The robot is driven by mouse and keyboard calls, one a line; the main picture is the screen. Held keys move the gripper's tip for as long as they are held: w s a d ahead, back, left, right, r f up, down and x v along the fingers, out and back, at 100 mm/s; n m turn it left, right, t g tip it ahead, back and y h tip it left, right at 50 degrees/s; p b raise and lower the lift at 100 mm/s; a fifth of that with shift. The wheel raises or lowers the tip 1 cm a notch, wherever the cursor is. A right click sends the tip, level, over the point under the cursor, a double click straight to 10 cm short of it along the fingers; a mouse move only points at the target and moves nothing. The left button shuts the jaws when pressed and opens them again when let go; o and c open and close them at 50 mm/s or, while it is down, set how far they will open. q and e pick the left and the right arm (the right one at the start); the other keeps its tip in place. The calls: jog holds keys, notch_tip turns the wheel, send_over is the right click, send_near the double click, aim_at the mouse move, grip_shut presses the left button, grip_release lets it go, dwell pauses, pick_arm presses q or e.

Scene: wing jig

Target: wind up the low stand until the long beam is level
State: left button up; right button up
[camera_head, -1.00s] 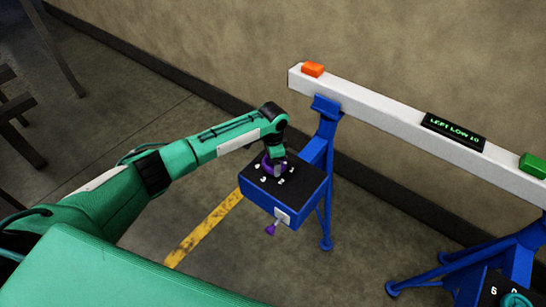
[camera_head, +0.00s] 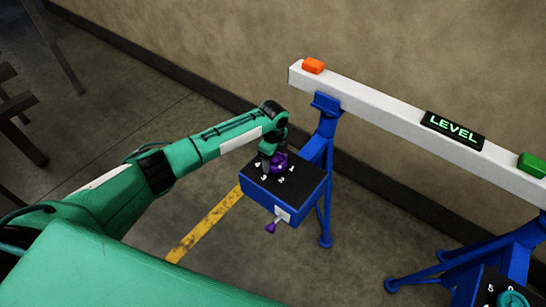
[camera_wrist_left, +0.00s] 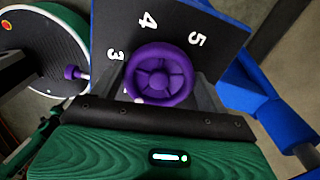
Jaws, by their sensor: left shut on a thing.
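The long white beam (camera_head: 385,112) rests across two blue stands. Its black display (camera_head: 453,129) reads LEVEL in green letters. The left stand (camera_head: 326,145) carries a box with a black numbered top (camera_head: 304,178) and a purple knob (camera_head: 281,160). My left gripper (camera_head: 268,158) reaches down and is shut on this knob, partly covering it. In the left wrist view the round spoked knob (camera_wrist_left: 158,75) sits between the dark fingers, with numbers 3, 4 and 5 around it. My right gripper is not in view.
A small purple-tipped lever (camera_head: 271,227) sticks out of the box's front. An orange block (camera_head: 313,66) and a green block (camera_head: 532,164) sit on the beam. The right stand (camera_head: 515,262) has a teal knob (camera_head: 512,300). A wall runs close behind the beam.

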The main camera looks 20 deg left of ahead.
pick_arm(q)
jog(key=shift+w+r+m, duration=0.1)
jog(key=shift+m, duration=0.3)
jog(key=o, duration=1)
notch_tip(320, 180, up, 14)
jog(key=b, duration=0.1)
jog(key=shift+b, duration=0.4)
